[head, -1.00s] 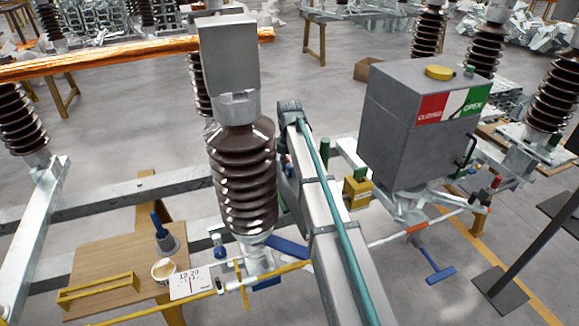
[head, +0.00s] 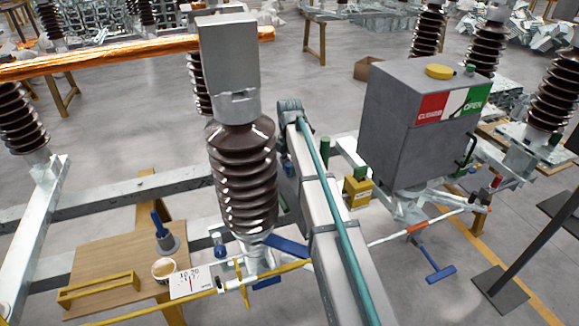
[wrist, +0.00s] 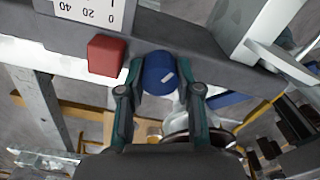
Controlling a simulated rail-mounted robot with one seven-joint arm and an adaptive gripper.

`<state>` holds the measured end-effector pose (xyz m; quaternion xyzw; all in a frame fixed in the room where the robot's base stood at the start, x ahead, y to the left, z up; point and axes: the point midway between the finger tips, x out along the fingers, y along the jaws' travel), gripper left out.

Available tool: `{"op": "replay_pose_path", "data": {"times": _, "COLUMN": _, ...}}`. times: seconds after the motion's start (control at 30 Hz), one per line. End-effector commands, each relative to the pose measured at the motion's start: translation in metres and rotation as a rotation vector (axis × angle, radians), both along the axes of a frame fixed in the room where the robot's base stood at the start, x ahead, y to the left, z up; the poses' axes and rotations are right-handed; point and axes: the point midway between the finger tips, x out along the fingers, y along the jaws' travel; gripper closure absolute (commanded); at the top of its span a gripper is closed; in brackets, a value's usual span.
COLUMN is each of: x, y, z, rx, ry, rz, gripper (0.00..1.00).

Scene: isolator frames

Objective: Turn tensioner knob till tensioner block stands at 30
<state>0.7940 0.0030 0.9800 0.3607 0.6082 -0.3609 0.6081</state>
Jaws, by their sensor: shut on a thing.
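The blue tensioner knob (wrist: 158,70) sits on a grey bar in the wrist view, with a small light mark on its face. My gripper (wrist: 160,88) is shut on the knob, one dark green finger at each side. The red tensioner block (wrist: 106,56) stands to the left of the knob, beside a white scale plate (wrist: 88,12). The scale figures 0, 20 and 40 appear upside down, and the block lies nearest the 0. The exact reading cannot be told.
A brown ribbed insulator (head: 243,180) stands just left of my arm in the head view. A grey box (head: 415,125) with red and green labels is to the right. A wooden board (head: 110,265) with a cup (head: 164,269) is at the lower left.

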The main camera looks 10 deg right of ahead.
Motion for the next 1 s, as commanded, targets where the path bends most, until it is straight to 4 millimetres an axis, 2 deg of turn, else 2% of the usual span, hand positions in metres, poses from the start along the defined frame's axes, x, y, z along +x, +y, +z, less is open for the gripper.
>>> {"op": "replay_pose_path", "data": {"times": 1.0, "x": 0.0023, "y": -0.0003, "z": 0.0002, "rx": -0.001, "ry": -0.002, "rz": -0.948, "gripper": 1.0}}
